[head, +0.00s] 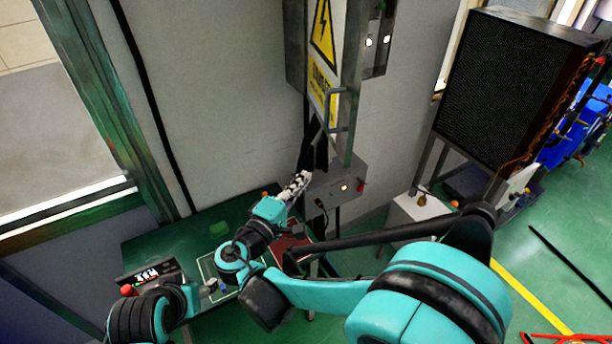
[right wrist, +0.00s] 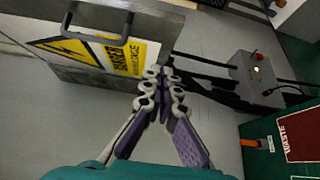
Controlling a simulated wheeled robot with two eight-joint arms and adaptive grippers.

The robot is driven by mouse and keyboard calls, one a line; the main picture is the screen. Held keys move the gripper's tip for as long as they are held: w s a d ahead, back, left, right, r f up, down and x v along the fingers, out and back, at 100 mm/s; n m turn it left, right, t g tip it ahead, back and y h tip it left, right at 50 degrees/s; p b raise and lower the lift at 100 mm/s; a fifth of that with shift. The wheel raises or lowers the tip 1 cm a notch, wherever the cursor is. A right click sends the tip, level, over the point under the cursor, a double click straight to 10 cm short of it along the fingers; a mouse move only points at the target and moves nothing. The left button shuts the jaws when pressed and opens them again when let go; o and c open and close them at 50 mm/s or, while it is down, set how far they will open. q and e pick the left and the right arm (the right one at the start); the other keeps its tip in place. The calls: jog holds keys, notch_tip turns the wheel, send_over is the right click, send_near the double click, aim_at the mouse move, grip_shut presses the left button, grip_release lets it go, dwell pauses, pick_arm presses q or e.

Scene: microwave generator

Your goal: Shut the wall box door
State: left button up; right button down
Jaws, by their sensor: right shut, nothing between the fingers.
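The wall box door (head: 325,75) is a grey panel with a yellow danger sign and a bar handle (head: 330,110). It stands open, with part of the box's inside (head: 376,40) and its small lights showing to its right. The door also shows in the right wrist view (right wrist: 75,70), with its handle (right wrist: 100,22) at the top. My right gripper (head: 303,177) is shut and empty, below the door in the head view. In the right wrist view its fingertips (right wrist: 165,76) are together near the door's lower corner; I cannot tell whether they touch it.
A grey control box (head: 338,182) with a lit button and a red knob is mounted below the wall box, with dark cables nearby. A green bench (head: 150,250) stands at lower left. A large black-fronted unit (head: 505,85) stands at right. Bare wall lies left of the door.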

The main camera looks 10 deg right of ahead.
aim_at(340, 151)
jog(key=x, duration=0.3)
jog(key=s+d+x, duration=0.1)
jog(key=x, duration=0.6)
jog(key=shift+s+d+p, duration=0.2)
jog(key=shift+d+p, duration=0.2)
jog(key=shift+d, duration=0.4)
